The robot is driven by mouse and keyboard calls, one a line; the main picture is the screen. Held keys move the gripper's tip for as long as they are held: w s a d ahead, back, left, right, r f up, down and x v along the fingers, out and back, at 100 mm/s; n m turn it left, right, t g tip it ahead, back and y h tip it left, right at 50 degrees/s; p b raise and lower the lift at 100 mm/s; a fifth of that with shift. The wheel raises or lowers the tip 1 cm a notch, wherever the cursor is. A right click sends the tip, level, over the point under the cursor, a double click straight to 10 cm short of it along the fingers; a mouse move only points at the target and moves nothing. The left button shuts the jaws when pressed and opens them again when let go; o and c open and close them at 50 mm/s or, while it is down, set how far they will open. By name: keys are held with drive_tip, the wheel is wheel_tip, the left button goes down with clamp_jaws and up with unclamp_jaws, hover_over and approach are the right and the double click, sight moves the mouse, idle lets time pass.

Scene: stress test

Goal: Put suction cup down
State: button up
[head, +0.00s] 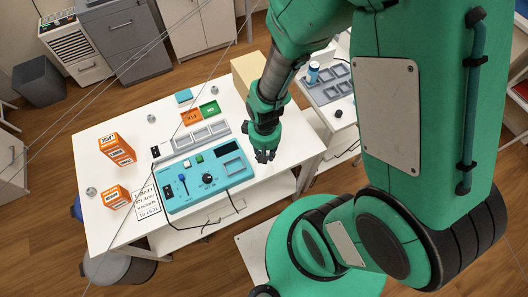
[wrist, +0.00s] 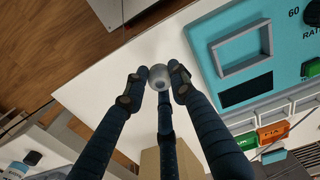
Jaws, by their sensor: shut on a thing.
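My gripper (wrist: 158,84) has its dark fingers closed around the suction cup (wrist: 159,74), a small grey, rounded, translucent piece at the fingertips. In the wrist view the cup is over the white table top (wrist: 115,82), near its edge; the gap beneath it is hard to judge. In the head view my gripper (head: 264,155) points down over the right part of the white table (head: 262,188), just right of the blue control panel (head: 212,180). The cup cannot be made out there.
The panel has knobs, a slider and a cable. Orange boxes (head: 117,149) and small grey round pieces (head: 91,191) stand at the left. Grey trays (head: 203,133) and orange and green blocks (head: 209,108) lie behind the panel. A second table (head: 340,109) adjoins at right.

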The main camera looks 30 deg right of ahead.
drive_tip(key=shift+w, duration=0.1)
idle(0.3)
drive_tip(key=w+d+r+p, duration=0.5)
drive_tip(key=w+r, duration=0.2)
drive_tip(key=w, duration=0.2)
drive_tip(key=w+d+r+p, duration=0.5)
drive_tip(key=w+r, duration=0.3)
drive_tip(key=w, duration=0.2)
drive_tip(key=shift+m+p, duration=0.3)
drive_tip(key=shift+p, duration=0.4)
drive_tip(key=shift+d+r, duration=0.1)
hover_over(255, 65)
drive_tip(key=shift+w+f, duration=0.15)
drive_tip(key=shift+f, duration=0.6)
drive_tip(key=shift+f, duration=1.75)
